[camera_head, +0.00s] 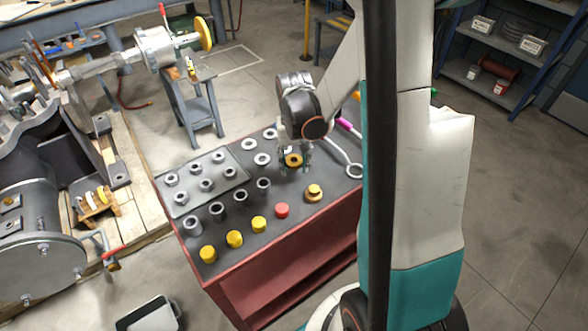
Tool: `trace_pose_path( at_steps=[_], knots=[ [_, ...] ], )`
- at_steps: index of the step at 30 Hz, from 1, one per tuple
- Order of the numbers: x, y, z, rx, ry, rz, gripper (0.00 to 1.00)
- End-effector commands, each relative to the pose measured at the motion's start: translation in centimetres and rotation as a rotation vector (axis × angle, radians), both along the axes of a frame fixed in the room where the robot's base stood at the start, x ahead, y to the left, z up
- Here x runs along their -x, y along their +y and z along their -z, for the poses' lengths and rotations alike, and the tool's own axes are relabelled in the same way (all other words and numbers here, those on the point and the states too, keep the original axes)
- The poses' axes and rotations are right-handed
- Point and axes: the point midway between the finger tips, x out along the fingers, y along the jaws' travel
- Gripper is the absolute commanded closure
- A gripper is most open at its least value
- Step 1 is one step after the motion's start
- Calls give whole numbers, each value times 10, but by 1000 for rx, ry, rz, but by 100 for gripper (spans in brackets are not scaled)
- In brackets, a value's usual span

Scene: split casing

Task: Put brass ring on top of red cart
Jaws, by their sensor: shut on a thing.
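The red cart (222,283) stands in the middle, with a dark top crowded with parts. My gripper (295,166) is over the back middle of the cart top, pointing down. It is shut on the brass ring (293,160), a gold ring with a dark hole that shows between the fingers. The ring appears at or just above the cart top; I cannot tell whether it touches. The fingertips are small and partly hidden.
A tray (240,178) of several grey nuts lies on the cart's left. A small bare patch lies right of the red cap.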

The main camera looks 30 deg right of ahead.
Motion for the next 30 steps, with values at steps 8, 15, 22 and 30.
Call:
trace_pose_path(
  at_steps=[8, 15, 22, 30],
  knots=[
    [0, 0, 26, 0, 0, 0, 76],
    [0, 0, 28, 0, 0, 0, 76],
    [0, 0, 35, 0, 0, 0, 76],
    [0, 0, 38, 0, 0, 0, 54]
  ],
)
